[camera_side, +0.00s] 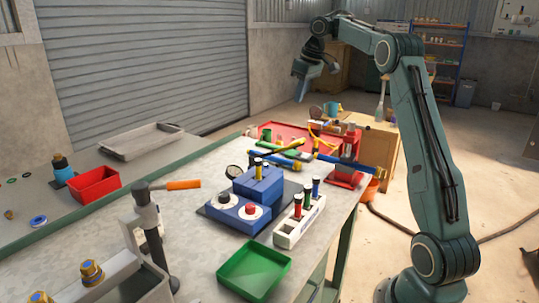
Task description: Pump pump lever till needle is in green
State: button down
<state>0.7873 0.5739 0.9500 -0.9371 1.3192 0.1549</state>
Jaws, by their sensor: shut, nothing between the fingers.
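My gripper (301,92) hangs high at the top middle of the side view, shut and empty. It is well above and behind the bench, apart from everything on it. A red upright device (347,165) stands at the bench's right edge.
A green tray (254,269) and a white holder with coloured-top pieces (299,222) are in front. A red tray (291,134) lies at the back. The bench top (205,245) has free room left of the green tray.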

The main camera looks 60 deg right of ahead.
send_over(294, 142)
jog(key=w, duration=0.1)
jog(key=shift+w+d+f, duration=0.1)
jog(key=shift+d+f, duration=0.05)
jog(key=shift+f, duration=2.15)
jog(key=shift+d+f, duration=0.1)
jog(key=shift+f, duration=2.2)
jog(key=shift+s+f, duration=0.5)
jog(key=shift+f, duration=0.35)
jog(key=shift+s+f, duration=0.5)
jog(key=shift+f, duration=0.35)
jog(key=shift+f, duration=0.1)
